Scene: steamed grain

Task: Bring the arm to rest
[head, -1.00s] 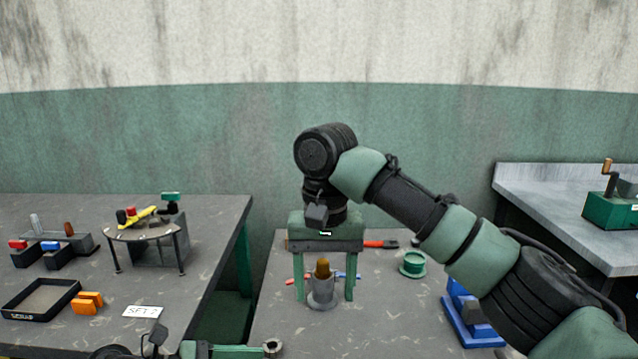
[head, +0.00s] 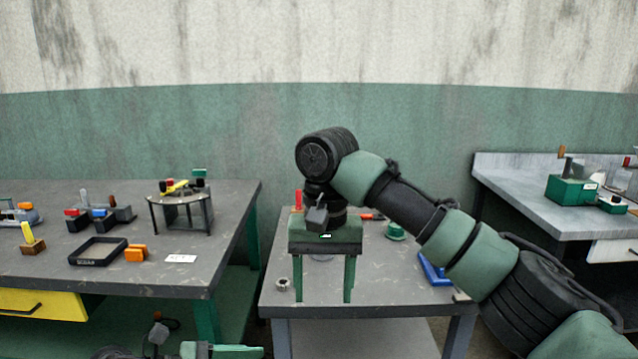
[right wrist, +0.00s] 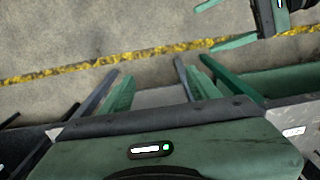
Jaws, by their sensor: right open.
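My right gripper (head: 323,292) hangs fingers down in front of the middle table (head: 390,294) in the head view. Its two green fingers are wide apart with nothing between them. In the right wrist view the same gripper (right wrist: 148,80) shows open and empty, with bare floor beyond its tips. My left gripper shows only in part at the bottom edge of the head view. In the right wrist view, the left gripper (right wrist: 222,24) is at the top right, its green fingers apart and empty.
The left table (head: 225,262) bears a black tray (head: 72,252), orange blocks (head: 135,253) and a round stand (head: 180,200). The middle table holds a green spool (head: 396,231), a blue stand (head: 432,268) and a small metal ring (head: 283,284). A grey counter (head: 510,190) stands right.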

